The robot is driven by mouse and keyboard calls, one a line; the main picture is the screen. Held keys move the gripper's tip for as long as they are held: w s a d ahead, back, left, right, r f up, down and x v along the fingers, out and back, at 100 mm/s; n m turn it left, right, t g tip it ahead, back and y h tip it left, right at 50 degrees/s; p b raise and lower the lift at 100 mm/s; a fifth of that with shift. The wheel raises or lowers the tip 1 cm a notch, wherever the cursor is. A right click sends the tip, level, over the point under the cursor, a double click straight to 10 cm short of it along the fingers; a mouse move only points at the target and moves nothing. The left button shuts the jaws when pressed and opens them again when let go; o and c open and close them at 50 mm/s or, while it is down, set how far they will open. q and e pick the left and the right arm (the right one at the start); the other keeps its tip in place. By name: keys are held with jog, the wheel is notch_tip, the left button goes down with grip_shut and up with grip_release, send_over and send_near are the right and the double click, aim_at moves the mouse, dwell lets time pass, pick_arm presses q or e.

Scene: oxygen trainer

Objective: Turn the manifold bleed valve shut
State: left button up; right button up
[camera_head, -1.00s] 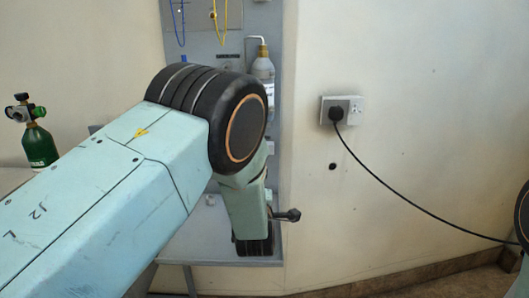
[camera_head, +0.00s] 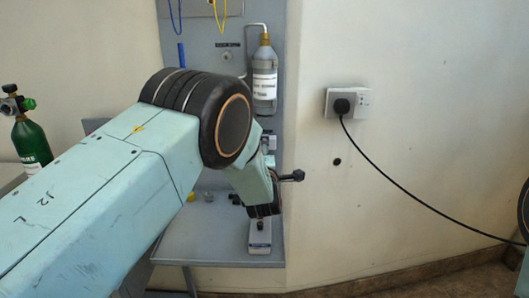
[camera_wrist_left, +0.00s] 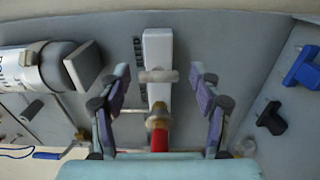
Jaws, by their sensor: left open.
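In the left wrist view a white block (camera_wrist_left: 158,45) is fixed on the grey panel, with a pale crossbar handle (camera_wrist_left: 158,76) below it, then a brass fitting (camera_wrist_left: 158,121) and a red part (camera_wrist_left: 158,142). This looks like the bleed valve. My left gripper (camera_wrist_left: 159,77) is open, its two fingers on either side of the handle with a gap on each side. Dark lettering beside the block is only partly readable. In the head view my left arm covers most of that gripper and the valve. My right gripper is out of view.
A grey labelled bottle (camera_head: 264,78) hangs on the panel (camera_head: 215,50). A white box with a dark knob (camera_head: 259,240) stands on the shelf (camera_head: 205,245). A green cylinder (camera_head: 31,142) is at left. A socket (camera_head: 348,103) with a black cable is on the right wall.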

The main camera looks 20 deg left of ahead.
pick_arm(q)
jog(key=shift+w+a+r, duration=0.15)
jog(key=shift+w, duration=0.35)
jog(key=shift+w, duration=0.15)
jog(key=c, duration=1.2)
